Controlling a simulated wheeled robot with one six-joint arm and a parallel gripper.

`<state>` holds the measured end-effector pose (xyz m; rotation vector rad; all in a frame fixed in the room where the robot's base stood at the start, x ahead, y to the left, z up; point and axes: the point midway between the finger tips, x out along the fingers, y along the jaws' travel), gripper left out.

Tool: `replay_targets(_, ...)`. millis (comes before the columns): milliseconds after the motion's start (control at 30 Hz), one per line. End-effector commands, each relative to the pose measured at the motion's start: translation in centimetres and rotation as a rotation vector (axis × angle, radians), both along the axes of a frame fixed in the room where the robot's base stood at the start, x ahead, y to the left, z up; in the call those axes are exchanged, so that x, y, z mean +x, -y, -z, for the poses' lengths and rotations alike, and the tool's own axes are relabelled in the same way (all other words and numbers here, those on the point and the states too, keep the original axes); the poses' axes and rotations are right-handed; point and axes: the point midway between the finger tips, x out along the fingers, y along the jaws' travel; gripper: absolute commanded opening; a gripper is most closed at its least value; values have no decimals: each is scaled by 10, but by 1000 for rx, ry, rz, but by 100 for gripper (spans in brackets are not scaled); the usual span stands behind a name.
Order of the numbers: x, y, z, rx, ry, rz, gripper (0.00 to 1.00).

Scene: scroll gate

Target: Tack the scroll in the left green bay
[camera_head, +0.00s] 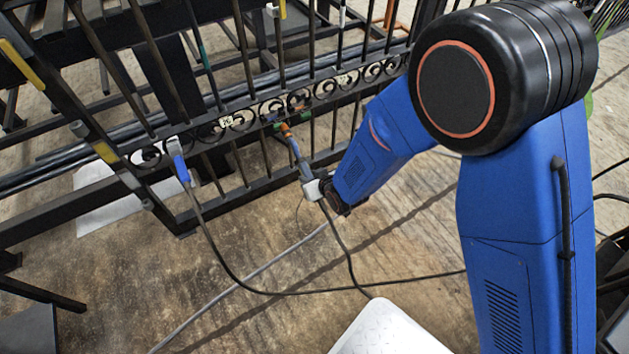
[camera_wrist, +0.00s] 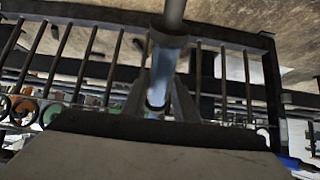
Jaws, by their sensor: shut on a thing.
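A black metal gate fills the upper left of the head view, with a band of scrolls (camera_head: 237,119) between two rails. Small green and orange marks (camera_head: 305,115) show on part of the band. An orange scroll (camera_wrist: 22,106) and a green one show at the left of the wrist view. My gripper (camera_head: 313,183) is shut on a grey-blue torch-like tool (camera_head: 296,153), which reaches up to the band. In the wrist view the tool (camera_wrist: 166,62) stands between my gripper's two fingers (camera_wrist: 160,100). Its tip is too small to tell whether it touches a scroll.
A blue-handled clamp (camera_head: 179,167) with a dark cable sits at the gate's left end. Cables (camera_head: 300,292) cross the floor below. Yellow and grey clamps (camera_head: 104,152) line the left post. A white plate (camera_head: 390,330) is at bottom centre. The brown floor before the gate is mostly open.

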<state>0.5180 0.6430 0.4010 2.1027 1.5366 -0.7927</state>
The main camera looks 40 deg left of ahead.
Motion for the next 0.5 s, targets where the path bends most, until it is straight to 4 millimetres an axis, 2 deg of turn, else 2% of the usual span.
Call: replay_targets(500,12,-37,-20,2,1,0,0)
